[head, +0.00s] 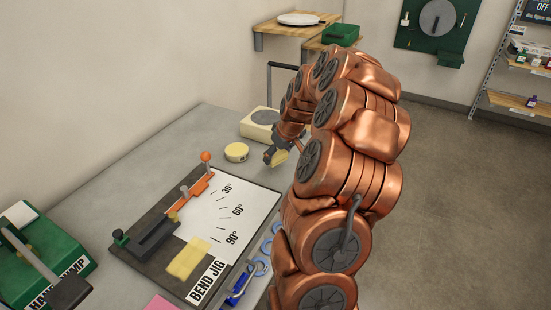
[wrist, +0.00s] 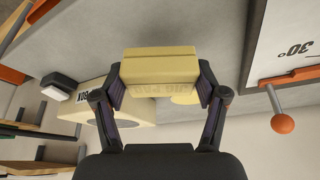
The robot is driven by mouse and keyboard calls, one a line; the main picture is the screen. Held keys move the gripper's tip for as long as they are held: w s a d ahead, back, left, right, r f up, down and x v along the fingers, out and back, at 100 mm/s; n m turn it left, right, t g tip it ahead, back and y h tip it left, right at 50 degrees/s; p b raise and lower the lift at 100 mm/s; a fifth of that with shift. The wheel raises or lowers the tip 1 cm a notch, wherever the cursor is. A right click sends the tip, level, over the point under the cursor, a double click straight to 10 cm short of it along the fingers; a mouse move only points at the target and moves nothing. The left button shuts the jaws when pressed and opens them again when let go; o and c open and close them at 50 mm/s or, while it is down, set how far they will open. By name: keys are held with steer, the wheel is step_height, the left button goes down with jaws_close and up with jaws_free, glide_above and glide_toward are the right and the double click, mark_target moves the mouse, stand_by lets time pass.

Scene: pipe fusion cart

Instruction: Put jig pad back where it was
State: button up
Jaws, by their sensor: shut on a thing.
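My gripper (head: 274,154) is shut on the jig pad (head: 280,158), a pale yellow block, and holds it up near the far right edge of the bench. In the wrist view the jig pad (wrist: 160,62) sits between both fingers of my gripper (wrist: 162,88), with lettering on the face toward the camera. The bend jig (head: 150,240) is a dark board on the bench, with a grey bar, an orange lever and a white angle scale. A flat pale yellow patch (head: 189,258) shows on the board near its front, clear of the pad.
The orange knob (head: 205,156) sticks up from the jig. Blue clips (head: 240,285) lie along its right side. A green hand pump (head: 45,262) stands at left.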

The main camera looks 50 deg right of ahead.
mark_target(276, 162)
steer(key=shift+w+f, duration=0.1)
steer(key=shift+w, duration=0.3)
steer(key=shift+f+p, duration=0.95)
steer(key=shift+f, duration=0.8)
steer(key=shift+f, duration=0.2)
steer(key=o, duration=1.1)
steer(key=shift+r, duration=0.15)
